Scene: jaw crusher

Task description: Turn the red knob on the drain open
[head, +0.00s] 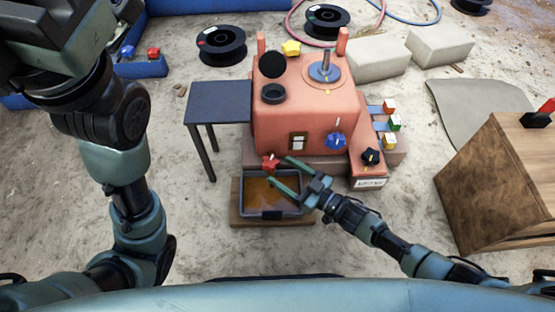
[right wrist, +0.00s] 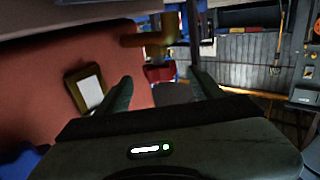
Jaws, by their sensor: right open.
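The red knob (head: 270,163) is on the low front of the orange crusher (head: 300,110), just above a tray of brown liquid (head: 272,211). My right gripper (head: 279,170) is open, its fingertips close around the knob. In the right wrist view the red knob (right wrist: 160,73) shows between and beyond the two fingertips (right wrist: 163,88), below a brass-coloured pipe (right wrist: 152,40). I cannot tell whether either finger touches it. My left arm rises at the left of the head view, and its jaws cannot be made out.
A dark side table (head: 219,101) stands left of the crusher. A blue knob (head: 336,141) and a black knob (head: 370,156) are to the right of the red one. A wooden cabinet (head: 495,185) stands at the right. Sandy floor is open in front.

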